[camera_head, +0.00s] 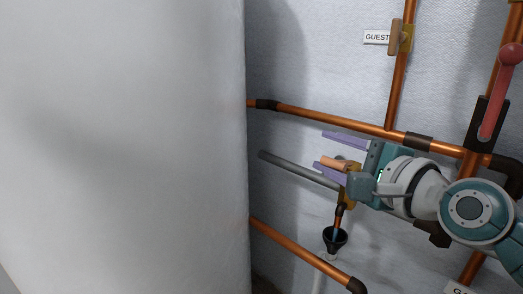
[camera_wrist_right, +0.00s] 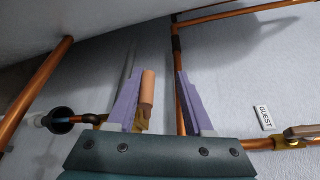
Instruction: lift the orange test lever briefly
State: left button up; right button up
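The orange test lever (camera_head: 334,163) sits on a brass valve body (camera_head: 351,193) in the head view. My right gripper (camera_head: 322,150) reaches in from the right with its two purple fingers apart, one above the lever and one close beside its lower side. In the right wrist view the lever (camera_wrist_right: 147,88) stands between the open fingers (camera_wrist_right: 160,75), close to the left finger and well apart from the right one. Whether the left finger touches it I cannot tell. The valve is partly hidden by my gripper. My left gripper is not in view.
A black funnel (camera_head: 334,239) sits below the valve. Copper pipes (camera_head: 330,120) and a grey pipe (camera_head: 290,168) run along the wall. A red-handled valve (camera_head: 497,100) is at right, a GUEST label (camera_head: 376,38) above. A large pale surface (camera_head: 120,140) fills the left.

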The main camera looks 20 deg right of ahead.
jog(key=s+r+p, duration=0.1)
jog(key=s, duration=0.7)
jog(key=shift+d, duration=0.15)
